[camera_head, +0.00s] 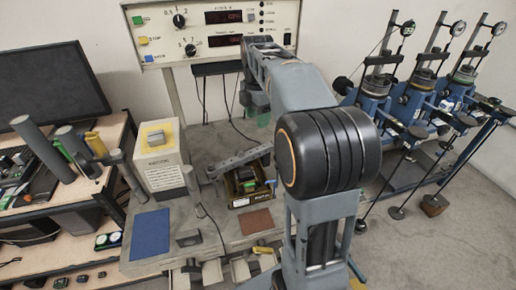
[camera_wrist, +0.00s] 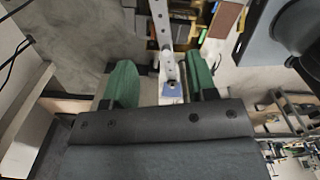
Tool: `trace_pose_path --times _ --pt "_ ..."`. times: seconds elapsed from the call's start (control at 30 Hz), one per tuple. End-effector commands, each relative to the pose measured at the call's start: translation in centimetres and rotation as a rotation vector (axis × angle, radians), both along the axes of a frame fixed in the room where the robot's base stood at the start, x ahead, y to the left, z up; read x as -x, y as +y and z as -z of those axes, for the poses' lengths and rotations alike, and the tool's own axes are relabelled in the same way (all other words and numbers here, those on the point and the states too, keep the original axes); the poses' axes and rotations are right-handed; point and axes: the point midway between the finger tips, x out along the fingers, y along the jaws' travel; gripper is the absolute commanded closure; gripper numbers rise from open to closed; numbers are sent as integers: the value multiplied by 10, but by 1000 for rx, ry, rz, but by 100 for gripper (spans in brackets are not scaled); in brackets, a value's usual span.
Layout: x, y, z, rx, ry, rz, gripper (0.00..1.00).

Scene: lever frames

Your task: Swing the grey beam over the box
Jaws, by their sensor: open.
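The grey beam (camera_head: 236,161), a bar with a row of holes, runs slantwise just behind the box in the head view. In the wrist view the beam (camera_wrist: 160,22) comes down from the top edge and its near end lies between my fingers. The box (camera_head: 262,198) is open-topped and dark, with several items inside; part of it seems to show at the top of the wrist view. My gripper (camera_wrist: 162,84) has two green fingers standing apart on either side of the beam, with a visible gap at the left finger. In the head view my arm hides most of the gripper.
A white box with a yellow top (camera_head: 157,161) and a grey post (camera_head: 191,181) stand left of the beam. A blue mat (camera_head: 151,234) and a brown mat (camera_head: 256,222) lie on the bench. An instrument panel (camera_head: 215,30) stands behind; blue test stands (camera_head: 415,100) are at right.

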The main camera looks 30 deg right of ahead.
Motion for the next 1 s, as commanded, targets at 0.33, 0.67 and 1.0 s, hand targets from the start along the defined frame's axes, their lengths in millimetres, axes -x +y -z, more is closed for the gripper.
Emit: trace_pose_path --times 0.33,0.67,1.0 --pt "1 0 65 -1 4 -1 48" --pt "1 -1 113 -1 2 0 48" --pt "1 0 127 0 0 0 48"
